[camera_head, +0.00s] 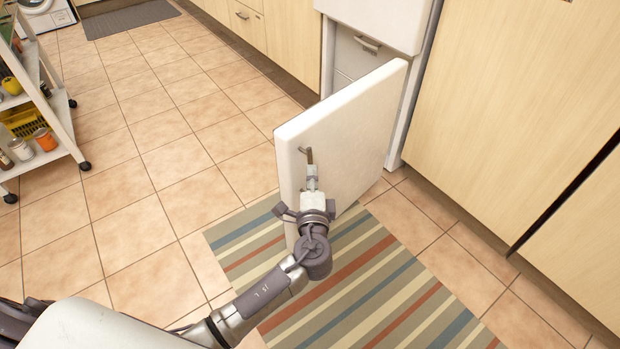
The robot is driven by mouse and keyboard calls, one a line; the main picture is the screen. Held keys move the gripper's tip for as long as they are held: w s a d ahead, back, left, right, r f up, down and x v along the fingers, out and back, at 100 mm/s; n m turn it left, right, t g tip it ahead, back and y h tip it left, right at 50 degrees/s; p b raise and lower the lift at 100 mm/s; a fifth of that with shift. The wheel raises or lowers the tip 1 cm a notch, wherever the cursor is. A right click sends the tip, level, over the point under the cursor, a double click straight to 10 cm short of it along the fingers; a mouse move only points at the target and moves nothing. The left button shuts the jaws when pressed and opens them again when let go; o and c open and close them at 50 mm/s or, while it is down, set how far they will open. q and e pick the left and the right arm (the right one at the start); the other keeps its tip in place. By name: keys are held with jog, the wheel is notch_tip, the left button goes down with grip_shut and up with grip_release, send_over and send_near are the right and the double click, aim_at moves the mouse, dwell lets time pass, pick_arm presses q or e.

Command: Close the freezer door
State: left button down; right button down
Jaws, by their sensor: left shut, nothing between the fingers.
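The white freezer door (350,130) stands open, swung out from the lower part of the white fridge-freezer (375,20). Its hinge side is at the right, by the tall cabinet. A small metal handle (306,153) sits near the door's free edge on its outer face. My left gripper (311,180) is shut and empty, just below the handle and in front of the outer face. I cannot tell whether it touches the door. Freezer drawers (358,55) show behind the door. My right gripper is not in view.
A striped rug (400,290) lies under the door and my left arm. A wheeled cart (60,130) with jars stands at the left. Pale wooden cabinets (510,110) flank the freezer. The tiled floor (150,130) between cart and door is clear.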

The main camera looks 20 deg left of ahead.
aim_at(299, 137)
pick_arm(q)
jog(key=x, duration=0.3)
jog(key=a+x, duration=0.1)
jog(key=x, duration=0.2)
jog(key=a+b+x, duration=0.1)
jog(key=x, duration=0.2)
jog(key=shift+s, duration=0.25)
jog(key=shift+w+a+f, duration=0.1)
jog(key=shift+w+a, duration=0.15)
jog(key=shift+a, duration=0.25)
jog(key=shift+a, duration=0.15)
